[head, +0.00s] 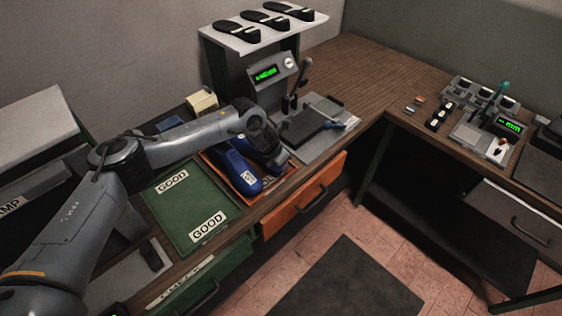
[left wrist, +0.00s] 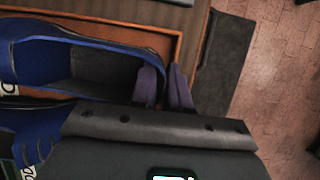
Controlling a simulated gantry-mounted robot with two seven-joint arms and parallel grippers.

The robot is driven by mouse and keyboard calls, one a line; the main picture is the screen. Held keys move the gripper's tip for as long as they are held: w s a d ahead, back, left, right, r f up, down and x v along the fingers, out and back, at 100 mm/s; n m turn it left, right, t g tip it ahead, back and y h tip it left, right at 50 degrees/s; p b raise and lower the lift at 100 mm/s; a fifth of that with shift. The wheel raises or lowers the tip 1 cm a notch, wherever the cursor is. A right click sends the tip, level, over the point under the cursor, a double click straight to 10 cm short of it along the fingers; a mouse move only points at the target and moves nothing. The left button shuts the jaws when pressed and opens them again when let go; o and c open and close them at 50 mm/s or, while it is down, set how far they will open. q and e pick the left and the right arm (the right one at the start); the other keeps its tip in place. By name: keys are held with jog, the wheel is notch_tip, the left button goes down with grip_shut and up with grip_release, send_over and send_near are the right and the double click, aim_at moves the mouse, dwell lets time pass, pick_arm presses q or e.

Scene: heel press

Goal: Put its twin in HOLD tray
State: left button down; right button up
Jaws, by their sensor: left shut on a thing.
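In the head view, my left gripper (head: 268,152) is over the orange-brown tray (head: 283,170), shut on the heel end of a blue shoe. In the left wrist view, my left gripper's fingers (left wrist: 166,85) close at the right end of that blue shoe (left wrist: 90,65), whose opening faces up. It lies in or just above the tray; I cannot tell whether it touches the bottom. A second blue shoe (head: 240,172) with a white tag lies beside it, and its edge shows at the left wrist view's lower left (left wrist: 25,130). No HOLD lettering is readable. My right gripper is out of view.
An empty green tray (head: 183,213) marked GOOD is left of the orange-brown tray. A press with a green display (head: 268,73) stands behind, below a shelf (head: 258,46) of black soles. A grey plate (head: 315,140) with a dark pad is to the right.

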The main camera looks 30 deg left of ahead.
pick_arm(q)
jog(key=c, duration=1)
grip_release()
jog(key=shift+c, duration=0.2)
jog(key=shift+f, duration=0.1)
